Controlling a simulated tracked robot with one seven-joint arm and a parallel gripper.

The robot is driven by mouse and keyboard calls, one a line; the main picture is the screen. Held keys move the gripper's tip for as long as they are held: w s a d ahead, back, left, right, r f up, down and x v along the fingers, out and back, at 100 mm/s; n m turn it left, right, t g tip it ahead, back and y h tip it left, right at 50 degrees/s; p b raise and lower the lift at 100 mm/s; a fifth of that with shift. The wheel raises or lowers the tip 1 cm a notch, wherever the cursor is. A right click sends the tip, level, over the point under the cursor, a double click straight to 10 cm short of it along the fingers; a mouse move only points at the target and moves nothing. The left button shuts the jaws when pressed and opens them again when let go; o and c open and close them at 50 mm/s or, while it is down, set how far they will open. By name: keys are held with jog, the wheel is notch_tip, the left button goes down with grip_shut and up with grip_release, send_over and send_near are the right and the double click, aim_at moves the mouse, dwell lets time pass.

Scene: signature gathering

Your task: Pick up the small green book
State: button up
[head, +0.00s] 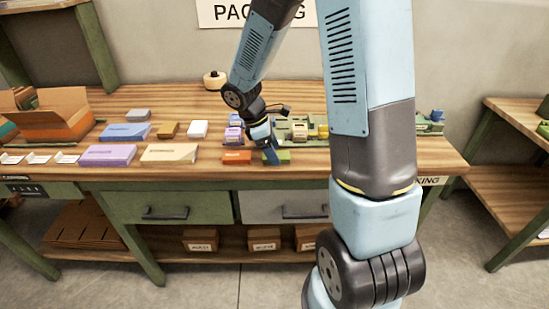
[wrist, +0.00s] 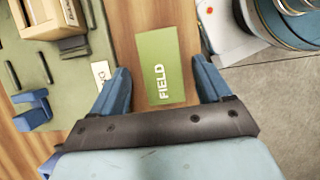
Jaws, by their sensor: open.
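The small green book (wrist: 159,65) lies flat on the wooden bench, with the word FIELD on its cover, in the middle of the wrist view. In the head view the green book (head: 282,156) shows near the bench's front edge, partly behind my gripper. My gripper (wrist: 160,82) is open and empty, with one blue finger on each side of the book. The fingers look apart from the book's sides. In the head view my gripper (head: 272,156) points down at the book; its exact height above the bench is hard to tell.
Purple (head: 108,155) and cream (head: 169,153) boxes lie further left. The bench's front edge is close.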

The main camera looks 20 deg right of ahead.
jog(key=shift+s+d+f, duration=0.1)
jog(key=shift+d+f, duration=0.05)
jog(key=shift+f, duration=0.3)
jog(key=shift+c, duration=0.4)
jog(key=c, duration=1.1)
